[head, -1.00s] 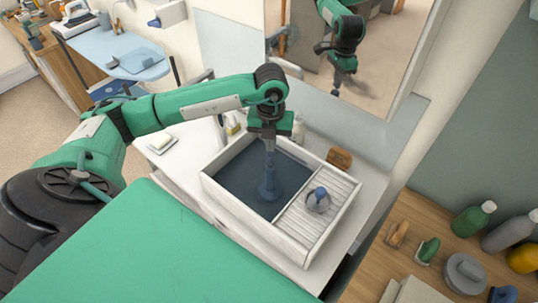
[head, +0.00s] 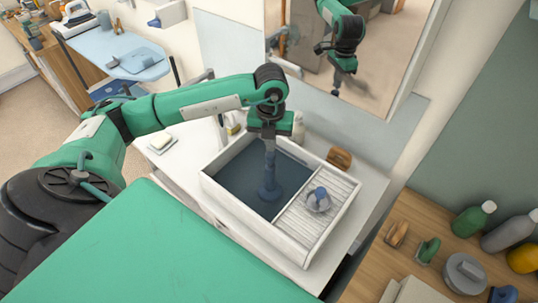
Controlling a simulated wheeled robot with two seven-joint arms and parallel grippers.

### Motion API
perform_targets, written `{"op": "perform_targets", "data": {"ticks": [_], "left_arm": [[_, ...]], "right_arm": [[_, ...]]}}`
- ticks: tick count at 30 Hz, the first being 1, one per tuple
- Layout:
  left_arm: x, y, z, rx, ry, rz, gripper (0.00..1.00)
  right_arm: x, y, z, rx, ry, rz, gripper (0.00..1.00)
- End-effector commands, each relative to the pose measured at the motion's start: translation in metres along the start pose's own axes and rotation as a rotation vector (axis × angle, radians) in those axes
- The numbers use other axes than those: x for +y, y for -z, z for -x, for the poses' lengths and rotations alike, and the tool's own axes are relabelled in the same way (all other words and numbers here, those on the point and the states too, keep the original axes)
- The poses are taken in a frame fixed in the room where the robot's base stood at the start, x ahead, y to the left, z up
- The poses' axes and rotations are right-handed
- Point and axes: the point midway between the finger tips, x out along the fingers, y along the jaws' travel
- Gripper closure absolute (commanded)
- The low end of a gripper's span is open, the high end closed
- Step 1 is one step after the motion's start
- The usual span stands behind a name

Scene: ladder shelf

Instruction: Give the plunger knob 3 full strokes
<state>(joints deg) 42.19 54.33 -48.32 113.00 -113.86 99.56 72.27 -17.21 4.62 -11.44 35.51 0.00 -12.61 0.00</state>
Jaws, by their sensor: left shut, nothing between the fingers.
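A dark blue plunger (head: 268,188) stands upright in the dark basin (head: 232,180) of the white sink. Its wide foot is on the basin floor or in dark water; I cannot tell which. My left gripper (head: 269,139) points straight down over the top of the plunger's shaft. It is shut with nothing between its fingers. The knob at the shaft's top is hidden or merges with the fingertips, so I cannot tell whether they touch. My right gripper is not in view.
A round grey item with a blue top (head: 318,199) sits on the ribbed drainboard (head: 318,225) right of the basin. A brown block (head: 339,158) and bottles stand behind the sink. A mirror (head: 375,50) rises close behind, reflecting my arm. A soap dish (head: 162,143) lies left.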

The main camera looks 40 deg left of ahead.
Motion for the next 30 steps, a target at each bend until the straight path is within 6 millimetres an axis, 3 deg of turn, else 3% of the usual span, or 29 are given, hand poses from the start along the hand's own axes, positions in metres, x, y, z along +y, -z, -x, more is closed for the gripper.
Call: {"op": "perform_targets", "data": {"ticks": [30], "left_arm": [[0.0,0.0,-0.034,0.0,0.0,0.0,1.0]], "right_arm": [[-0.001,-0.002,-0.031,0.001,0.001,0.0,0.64]]}}
